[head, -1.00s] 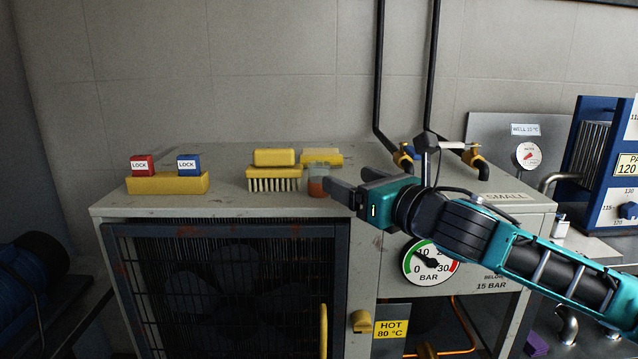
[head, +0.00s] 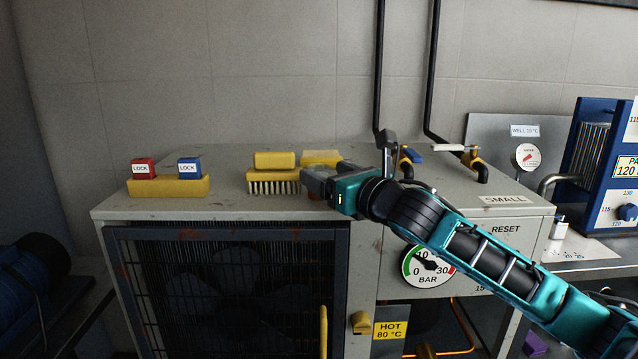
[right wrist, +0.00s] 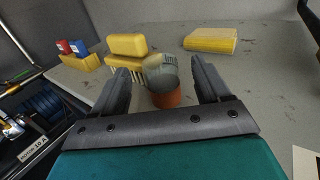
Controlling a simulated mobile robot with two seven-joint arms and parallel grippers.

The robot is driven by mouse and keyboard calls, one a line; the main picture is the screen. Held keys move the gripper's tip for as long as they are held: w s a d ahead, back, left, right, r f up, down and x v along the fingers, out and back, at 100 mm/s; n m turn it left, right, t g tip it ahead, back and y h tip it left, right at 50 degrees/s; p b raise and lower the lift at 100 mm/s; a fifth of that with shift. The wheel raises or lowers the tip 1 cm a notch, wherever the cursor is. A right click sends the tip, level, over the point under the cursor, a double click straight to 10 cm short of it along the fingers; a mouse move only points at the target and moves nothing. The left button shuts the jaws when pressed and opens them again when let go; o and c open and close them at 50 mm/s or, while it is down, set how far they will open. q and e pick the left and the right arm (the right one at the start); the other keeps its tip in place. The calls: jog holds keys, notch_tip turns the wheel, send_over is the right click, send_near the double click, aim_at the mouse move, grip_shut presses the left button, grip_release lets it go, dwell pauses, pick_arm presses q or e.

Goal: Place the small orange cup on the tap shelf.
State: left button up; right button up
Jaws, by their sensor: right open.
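The small orange cup (right wrist: 166,98) has a grey upper part. In the right wrist view it stands on the cabinet top between the two fingers of my right gripper (right wrist: 161,72), which are open with a gap on each side. In the head view my right gripper (head: 312,180) hides most of the cup; only a sliver of orange (head: 316,196) shows below it. Two taps, one with a blue handle (head: 411,155) and one with a white handle (head: 450,148), stand at the right of the cabinet top. I cannot tell which surface is the tap shelf. My left gripper is not in view.
A yellow brush (head: 273,182) stands just left of my right gripper, with a yellow block (head: 322,157) behind. Red (head: 144,168) and blue (head: 190,167) lock blocks sit on a yellow holder (head: 168,186). A SMALL label (head: 502,199) marks the cabinet's right front.

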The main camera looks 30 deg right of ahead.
jog(key=shift+w+a, duration=0.1)
jog(key=shift+w, duration=0.45)
jog(key=c, duration=1.2)
